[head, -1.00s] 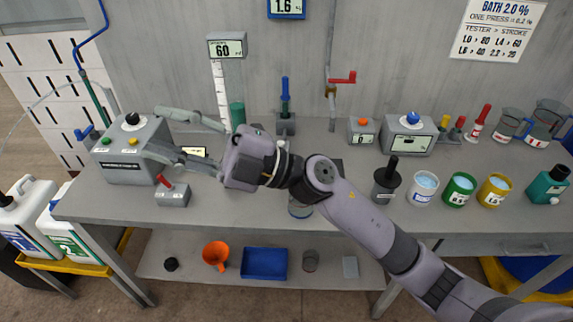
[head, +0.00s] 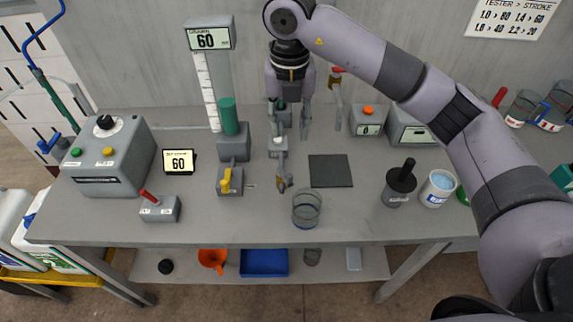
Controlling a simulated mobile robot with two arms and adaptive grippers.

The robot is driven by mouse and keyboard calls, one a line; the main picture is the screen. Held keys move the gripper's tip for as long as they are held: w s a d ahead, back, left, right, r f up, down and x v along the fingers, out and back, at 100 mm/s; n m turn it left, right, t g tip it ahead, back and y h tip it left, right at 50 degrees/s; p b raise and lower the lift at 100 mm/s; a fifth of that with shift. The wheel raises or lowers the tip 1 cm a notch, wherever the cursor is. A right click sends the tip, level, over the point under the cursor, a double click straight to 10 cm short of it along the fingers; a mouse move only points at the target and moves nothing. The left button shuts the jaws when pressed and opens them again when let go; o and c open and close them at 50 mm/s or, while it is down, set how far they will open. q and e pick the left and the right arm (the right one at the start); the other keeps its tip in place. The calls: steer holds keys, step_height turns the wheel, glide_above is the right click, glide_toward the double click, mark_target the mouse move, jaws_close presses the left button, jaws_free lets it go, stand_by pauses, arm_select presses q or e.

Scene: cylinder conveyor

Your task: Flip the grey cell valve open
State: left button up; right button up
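A grey valve block with a yellow lever (head: 229,182) stands at the foot of the graduated column (head: 206,92), which holds a green cylinder (head: 230,118). A separate grey box with a red lever (head: 160,207) sits to its left; the red lever leans up and left. I cannot tell from labels which is the grey cell valve. My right gripper (head: 291,115) points down at the back of the table, fingers apart, over the small grey dispenser stand (head: 278,147), which it partly hides. I see nothing held. My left gripper is not in view.
A clear beaker (head: 306,211) stands near the front edge, beside a dark mat (head: 330,171). A grey control box (head: 108,160) is at left and a small display (head: 179,161) beside it. My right arm crosses over the table's right side.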

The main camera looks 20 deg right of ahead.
mark_target(288, 176)
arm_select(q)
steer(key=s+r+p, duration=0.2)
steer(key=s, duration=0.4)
arm_select(e)
step_height(288, 176, down, 12)
steer(key=shift+s+f+p, duration=0.15)
steer(key=shift+f+p, duration=0.1)
steer(key=shift+p, duration=0.4)
step_height(288, 176, down, 2)
steer(key=shift+f, duration=0.1)
steer(key=shift+f+p, duration=0.3)
steer(key=shift+f, duration=0.2)
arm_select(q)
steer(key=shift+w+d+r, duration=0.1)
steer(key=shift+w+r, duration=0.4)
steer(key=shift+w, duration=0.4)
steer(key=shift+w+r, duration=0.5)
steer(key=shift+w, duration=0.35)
arm_select(e)
jaws_close()
